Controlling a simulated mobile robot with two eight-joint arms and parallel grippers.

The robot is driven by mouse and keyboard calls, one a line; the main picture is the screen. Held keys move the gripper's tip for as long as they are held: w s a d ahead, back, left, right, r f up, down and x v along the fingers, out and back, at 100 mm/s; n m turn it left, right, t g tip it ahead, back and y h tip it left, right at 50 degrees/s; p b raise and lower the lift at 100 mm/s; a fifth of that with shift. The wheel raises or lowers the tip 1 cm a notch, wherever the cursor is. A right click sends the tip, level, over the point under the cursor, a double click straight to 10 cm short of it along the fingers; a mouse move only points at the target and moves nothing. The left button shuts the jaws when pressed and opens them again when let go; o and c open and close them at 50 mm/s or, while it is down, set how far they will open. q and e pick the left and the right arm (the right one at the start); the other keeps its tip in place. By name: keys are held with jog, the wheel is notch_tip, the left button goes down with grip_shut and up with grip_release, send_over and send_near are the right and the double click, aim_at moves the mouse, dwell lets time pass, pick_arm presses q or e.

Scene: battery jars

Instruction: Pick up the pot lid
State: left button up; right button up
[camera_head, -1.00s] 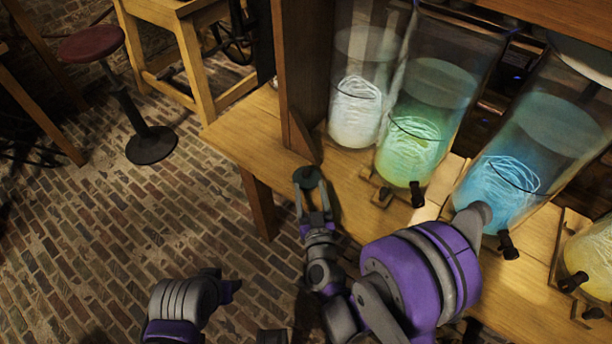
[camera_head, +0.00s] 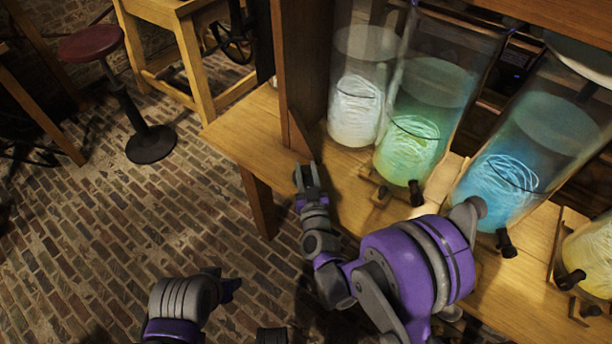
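My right gripper (camera_head: 307,172) is over the front left part of the wooden table (camera_head: 235,135), beside the foot of the upright wooden post. Its two fingers point away from me and look a little apart, with a small grey shape between them. I cannot make out the pot lid now; the dark green disc seen earlier at this spot is hidden or too small to tell. Whether the fingers hold anything is unclear. My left gripper (camera_head: 230,286) is low at the bottom left, above the brick floor, seen only as a dark tip.
A white jar (camera_head: 358,95), a green jar (camera_head: 415,125), a blue jar (camera_head: 520,150) and a yellow jar (camera_head: 592,255) stand along the table. The wooden post (camera_head: 300,80) rises close to my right gripper. A red stool (camera_head: 92,43) stands on the open brick floor.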

grip_shut()
